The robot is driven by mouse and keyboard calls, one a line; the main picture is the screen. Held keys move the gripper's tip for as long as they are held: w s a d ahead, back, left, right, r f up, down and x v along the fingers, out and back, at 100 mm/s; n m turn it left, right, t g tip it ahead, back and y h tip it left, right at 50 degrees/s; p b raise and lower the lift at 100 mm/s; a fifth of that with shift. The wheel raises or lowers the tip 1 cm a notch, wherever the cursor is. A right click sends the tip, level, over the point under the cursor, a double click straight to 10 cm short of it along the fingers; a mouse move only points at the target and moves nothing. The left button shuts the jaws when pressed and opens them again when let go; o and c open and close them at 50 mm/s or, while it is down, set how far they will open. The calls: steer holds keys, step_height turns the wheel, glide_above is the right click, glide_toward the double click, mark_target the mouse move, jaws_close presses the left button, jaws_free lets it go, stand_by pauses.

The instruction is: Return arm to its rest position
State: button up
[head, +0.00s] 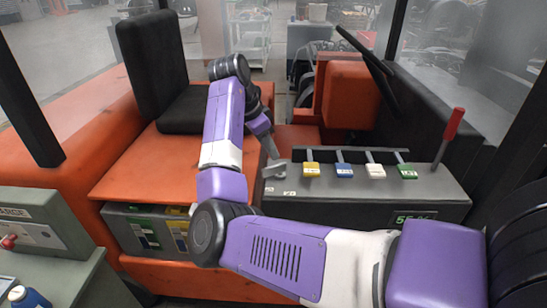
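My purple-and-white arm (222,130) reaches from the lower right, bends at a dark joint on the left, and rises to a second dark joint beside the seat. From there it hangs down to my gripper (273,170). The gripper is grey and small in the head view, just left of the grey lever console (340,210). I cannot tell whether it is open or shut, or whether it touches the console. No object shows in it.
A red-handled lever (450,128) stands at right. A black seat (153,65) is behind the arm. A grey box with a red knob (38,228) is at lower left.

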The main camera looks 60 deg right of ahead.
steer(key=shift+a+r, duration=0.15)
steer(key=shift+r, duration=0.25)
steer(key=shift+w, duration=0.1)
